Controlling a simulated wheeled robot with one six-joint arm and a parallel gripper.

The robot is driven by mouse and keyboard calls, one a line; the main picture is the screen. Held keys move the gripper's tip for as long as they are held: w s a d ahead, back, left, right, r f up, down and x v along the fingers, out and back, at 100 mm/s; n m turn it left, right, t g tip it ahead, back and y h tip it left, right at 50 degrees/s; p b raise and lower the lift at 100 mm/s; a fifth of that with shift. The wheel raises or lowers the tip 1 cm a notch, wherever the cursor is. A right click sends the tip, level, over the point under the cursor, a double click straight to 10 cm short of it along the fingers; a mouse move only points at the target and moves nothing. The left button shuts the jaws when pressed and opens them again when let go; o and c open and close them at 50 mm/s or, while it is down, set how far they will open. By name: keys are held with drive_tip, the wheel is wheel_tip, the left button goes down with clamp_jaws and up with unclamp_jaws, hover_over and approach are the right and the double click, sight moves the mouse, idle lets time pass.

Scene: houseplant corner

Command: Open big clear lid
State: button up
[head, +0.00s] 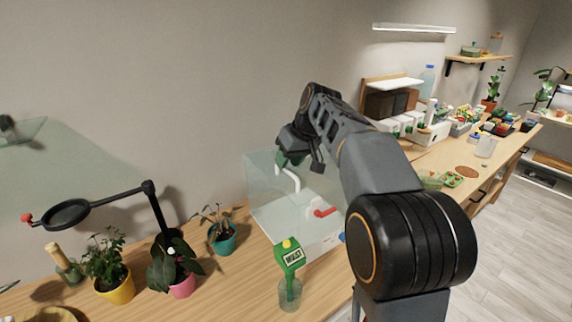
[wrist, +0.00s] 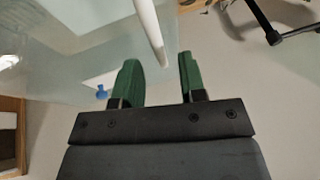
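A big clear box (head: 262,190) stands on the wooden counter against the wall, under my forearm. Its clear lid shows as a pale see-through sheet in the wrist view (wrist: 60,60); its edges are hard to make out. A white bar handle (head: 291,178) is on it, and a red handle (head: 325,212) sits lower. My gripper (head: 291,160) is at the box, just above the white handle. In the wrist view my gripper (wrist: 158,72) has its green fingers apart, and the white handle's end (wrist: 152,35) shows in the gap between the fingertips. I see no contact.
Potted plants (head: 222,235) and a black magnifier arm (head: 152,205) stand to the left. The counter at right holds boxes, bottles and trays (head: 452,180). Bare counter (head: 238,280) lies at front left.

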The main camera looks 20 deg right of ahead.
drive_tip(key=shift+x, duration=0.75)
drive_tip(key=shift+c, duration=0.4)
clamp_jaws()
